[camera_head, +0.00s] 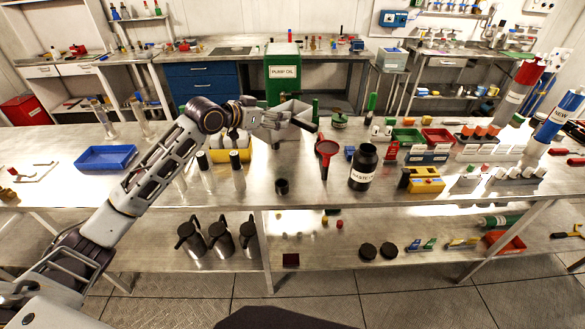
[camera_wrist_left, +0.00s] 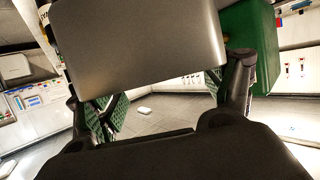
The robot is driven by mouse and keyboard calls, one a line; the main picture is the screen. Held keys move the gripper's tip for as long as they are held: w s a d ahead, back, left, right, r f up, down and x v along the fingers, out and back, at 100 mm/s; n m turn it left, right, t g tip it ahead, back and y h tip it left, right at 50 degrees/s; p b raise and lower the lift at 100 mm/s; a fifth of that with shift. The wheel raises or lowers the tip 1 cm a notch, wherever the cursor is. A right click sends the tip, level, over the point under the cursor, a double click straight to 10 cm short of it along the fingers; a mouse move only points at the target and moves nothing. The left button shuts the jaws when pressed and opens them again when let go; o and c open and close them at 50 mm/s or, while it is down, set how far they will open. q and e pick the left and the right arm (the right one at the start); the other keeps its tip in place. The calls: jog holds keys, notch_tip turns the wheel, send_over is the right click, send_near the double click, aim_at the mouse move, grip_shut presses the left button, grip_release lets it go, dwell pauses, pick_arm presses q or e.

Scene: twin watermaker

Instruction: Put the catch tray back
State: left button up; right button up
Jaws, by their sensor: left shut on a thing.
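A grey metal tray (camera_head: 293,112), which I take to be the catch tray, is tilted in front of the green pump oil container (camera_head: 283,78). My left gripper (camera_head: 280,119) is shut on it above the bench. In the left wrist view the tray (camera_wrist_left: 145,42) fills the upper middle, between and beyond the fingers (camera_wrist_left: 170,100). The green container also shows in the left wrist view (camera_wrist_left: 250,45), close to the right finger. I cannot tell whether the tray touches the container, and the exact grip contact is hidden. My right gripper is not in view.
A blue tray (camera_head: 105,158) lies at the left. The bench's front middle is mostly clear.

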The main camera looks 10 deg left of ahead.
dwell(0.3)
pick_arm(q)
notch_tip(320, 180, down, 14)
jog(key=shift+r, duration=0.25)
dwell(0.4)
jog(key=x, duration=0.4)
jog(key=shift+r+p, duration=0.15)
jog(key=shift+p, duration=0.25)
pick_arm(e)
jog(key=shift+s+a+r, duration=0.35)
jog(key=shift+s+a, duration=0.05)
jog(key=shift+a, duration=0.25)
pick_arm(q)
jog(key=shift+f, duration=0.3)
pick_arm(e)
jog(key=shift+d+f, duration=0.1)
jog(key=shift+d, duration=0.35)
